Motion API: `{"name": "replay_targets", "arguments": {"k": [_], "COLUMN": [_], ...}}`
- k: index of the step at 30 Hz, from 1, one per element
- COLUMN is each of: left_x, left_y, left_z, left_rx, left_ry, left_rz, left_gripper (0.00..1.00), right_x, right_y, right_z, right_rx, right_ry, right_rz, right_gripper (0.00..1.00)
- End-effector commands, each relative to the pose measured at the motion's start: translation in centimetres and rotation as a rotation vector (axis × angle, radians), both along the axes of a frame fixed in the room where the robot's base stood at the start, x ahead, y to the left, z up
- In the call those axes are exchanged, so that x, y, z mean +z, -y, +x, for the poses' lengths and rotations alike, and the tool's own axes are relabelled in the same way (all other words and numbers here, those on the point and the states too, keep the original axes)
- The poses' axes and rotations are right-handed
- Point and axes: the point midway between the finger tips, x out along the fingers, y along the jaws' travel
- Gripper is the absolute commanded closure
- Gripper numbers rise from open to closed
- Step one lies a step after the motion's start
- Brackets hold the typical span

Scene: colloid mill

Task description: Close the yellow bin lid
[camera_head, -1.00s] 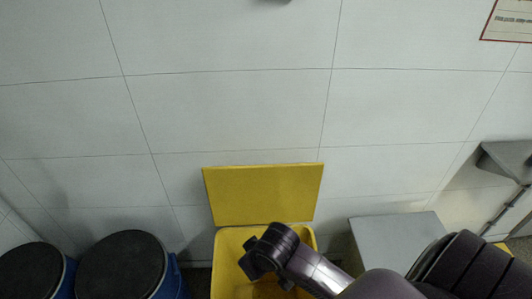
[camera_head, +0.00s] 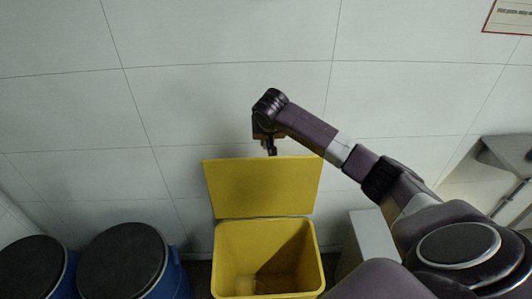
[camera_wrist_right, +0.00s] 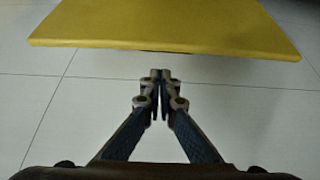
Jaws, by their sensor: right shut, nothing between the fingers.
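The yellow bin (camera_head: 222,262) stands open against the tiled wall, and its inside is in view. Its yellow lid (camera_head: 262,190) is raised upright behind the opening, near the wall. My right gripper (camera_head: 271,149) is at the lid's top edge in the head view, pointing down, with my arm reaching over from the right. In the right wrist view, the right gripper (camera_wrist_right: 160,75) is shut and empty. The lid's yellow panel (camera_wrist_right: 165,25) lies ahead of its fingertips there, with a gap showing between. My left gripper is not in view.
Two blue drums with dark lids, one of them nearer the bin (camera_head: 122,262), stand to the left. A grey box (camera_head: 374,236) stands right of the bin, partly behind my arm. A grey sink (camera_head: 508,155) is on the right wall.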

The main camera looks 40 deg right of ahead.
Motion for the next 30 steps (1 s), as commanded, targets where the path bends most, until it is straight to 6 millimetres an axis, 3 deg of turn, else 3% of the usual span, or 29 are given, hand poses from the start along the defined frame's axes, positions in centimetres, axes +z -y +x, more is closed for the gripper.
{"name": "replay_targets", "arguments": {"k": [18,30], "left_x": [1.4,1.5], "left_y": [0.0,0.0], "left_z": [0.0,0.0], "left_rx": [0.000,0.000], "left_ry": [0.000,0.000], "left_rz": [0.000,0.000], "left_gripper": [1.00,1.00], "right_x": [-7.0,-8.4], "right_y": [2.0,2.5], "right_z": [3.5,4.2], "right_rx": [0.001,0.002], "right_ry": [-0.002,0.000], "right_rz": [0.001,-0.001], "right_gripper": [1.00,1.00]}}
